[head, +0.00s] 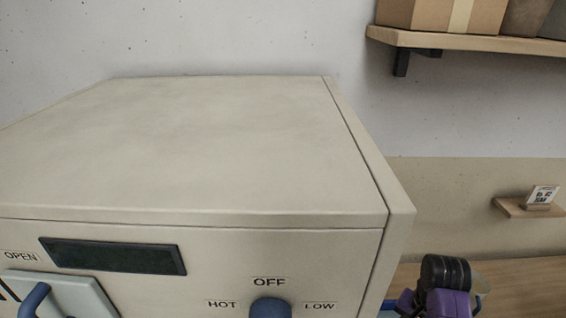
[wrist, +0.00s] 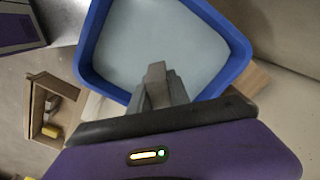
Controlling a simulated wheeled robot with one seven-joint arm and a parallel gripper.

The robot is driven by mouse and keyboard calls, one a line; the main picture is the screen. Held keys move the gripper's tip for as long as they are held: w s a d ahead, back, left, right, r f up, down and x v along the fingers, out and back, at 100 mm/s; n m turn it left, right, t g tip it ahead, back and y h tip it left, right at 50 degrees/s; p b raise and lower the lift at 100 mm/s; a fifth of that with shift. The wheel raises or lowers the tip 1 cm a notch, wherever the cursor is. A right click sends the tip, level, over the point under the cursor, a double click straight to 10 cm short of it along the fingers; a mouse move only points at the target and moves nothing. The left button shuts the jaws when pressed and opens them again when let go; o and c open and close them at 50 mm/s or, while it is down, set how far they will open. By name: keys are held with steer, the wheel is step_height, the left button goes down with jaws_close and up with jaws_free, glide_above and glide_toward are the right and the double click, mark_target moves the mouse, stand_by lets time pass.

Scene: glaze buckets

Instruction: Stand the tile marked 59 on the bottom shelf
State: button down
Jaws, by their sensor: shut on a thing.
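My gripper (wrist: 160,93) is over a blue-rimmed bucket (wrist: 238,38) of pale liquid in the wrist view. Its jaws are shut on a small grey-brown piece (wrist: 156,72), seen nearly end-on. No number shows on it, so I cannot tell if it is the tile marked 59. I cannot tell if it touches the liquid. In the head view my purple and black gripper body (head: 447,290) is at the lower right, its fingertips hidden. No number 59 is readable in either view.
A large cream cabinet (head: 200,150) with a blue knob (head: 270,307) fills the head view's left and middle. A high shelf (head: 470,41) holds boxes; a small low shelf (head: 525,208) holds a printed card (head: 543,196). A wooden open-fronted box (wrist: 38,102) lies left in the wrist view.

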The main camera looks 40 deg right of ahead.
step_height(320, 180, down, 5)
steer(key=b, duration=0.3)
step_height(320, 180, up, 7)
steer(key=p, duration=0.5)
step_height(320, 180, down, 7)
steer(key=b, duration=0.5)
